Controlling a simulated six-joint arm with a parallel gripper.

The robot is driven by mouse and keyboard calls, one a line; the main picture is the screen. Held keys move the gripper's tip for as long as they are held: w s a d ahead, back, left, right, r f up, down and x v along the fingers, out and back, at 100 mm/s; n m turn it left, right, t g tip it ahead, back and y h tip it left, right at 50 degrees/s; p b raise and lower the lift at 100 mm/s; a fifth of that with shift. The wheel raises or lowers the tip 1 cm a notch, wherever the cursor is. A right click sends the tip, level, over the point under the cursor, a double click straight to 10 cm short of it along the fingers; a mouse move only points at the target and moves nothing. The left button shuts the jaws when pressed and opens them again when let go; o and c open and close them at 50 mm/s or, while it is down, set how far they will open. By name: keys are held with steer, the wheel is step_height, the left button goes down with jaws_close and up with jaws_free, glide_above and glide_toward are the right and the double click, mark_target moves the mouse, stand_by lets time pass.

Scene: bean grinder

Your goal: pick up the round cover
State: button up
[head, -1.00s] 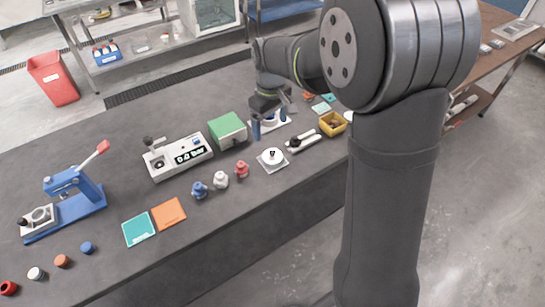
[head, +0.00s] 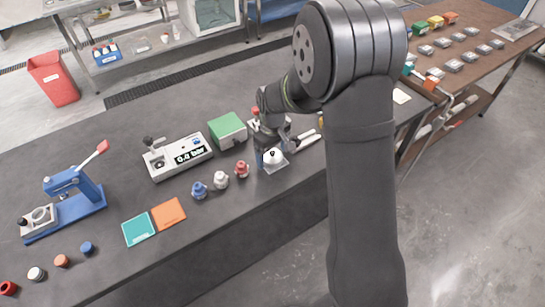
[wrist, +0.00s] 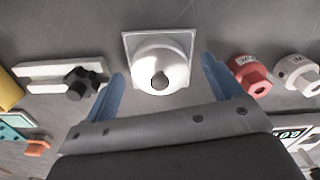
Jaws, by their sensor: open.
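The round cover (wrist: 160,60) is a white dome with a dark knob on top, resting on a square pale plate (wrist: 131,38) in the wrist view. In the head view the cover (head: 273,155) is on the dark bench, partly hidden by my gripper. My gripper (wrist: 163,72) is open, with a blue finger on each side of the cover in the wrist view. The fingers appear apart from the cover, and nothing is held. How high they are above the bench is hard to tell.
A red knobbed piece (head: 242,169), a white one (head: 220,180) and a blue one (head: 199,190) stand left of the cover. A green box (head: 228,131) and a gauge unit (head: 178,156) stand farther back. A pale bar with a dark knob (wrist: 77,84) lies on the cover's other side.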

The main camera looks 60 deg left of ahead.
steer(key=c, duration=1.1)
